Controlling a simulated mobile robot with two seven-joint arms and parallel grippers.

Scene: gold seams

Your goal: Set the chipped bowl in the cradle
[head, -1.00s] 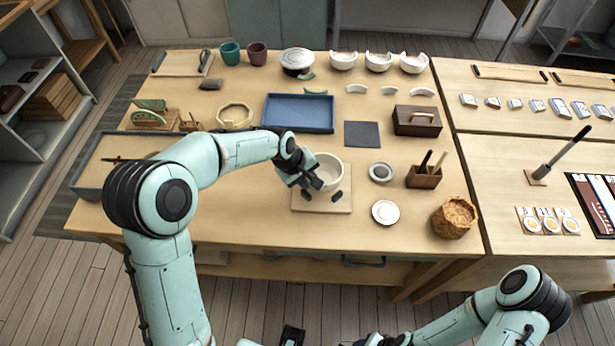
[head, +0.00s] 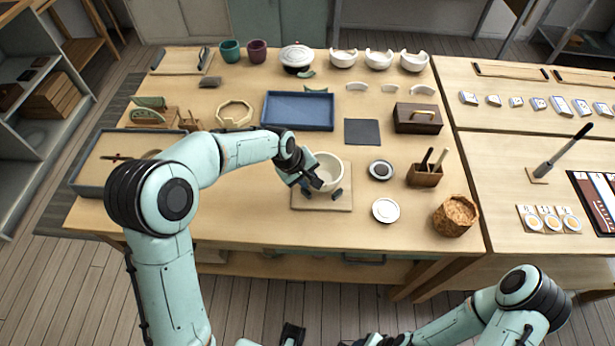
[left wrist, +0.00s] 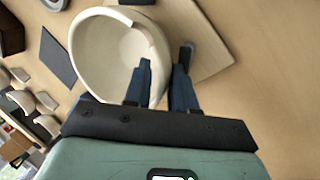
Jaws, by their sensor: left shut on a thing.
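The chipped bowl (head: 331,171) is cream white and looks upright over the cradle, a pale wooden board (head: 342,207) with small dark posts (head: 338,193). My left gripper (head: 318,186) is shut on the bowl's near wall. In the left wrist view, the bowl (left wrist: 92,55) shows a notched rim, and my left gripper (left wrist: 163,80) has one finger inside the bowl and one outside. The board (left wrist: 212,45) lies beside and beneath it. Whether the bowl's base touches the cradle is hidden.
A dark grey mat (head: 362,132) and a blue tray (head: 299,112) lie behind the bowl. A small round dish (head: 381,170), a white plate (head: 385,210), a brush holder (head: 424,176) and a woven basket (head: 455,216) stand to the right.

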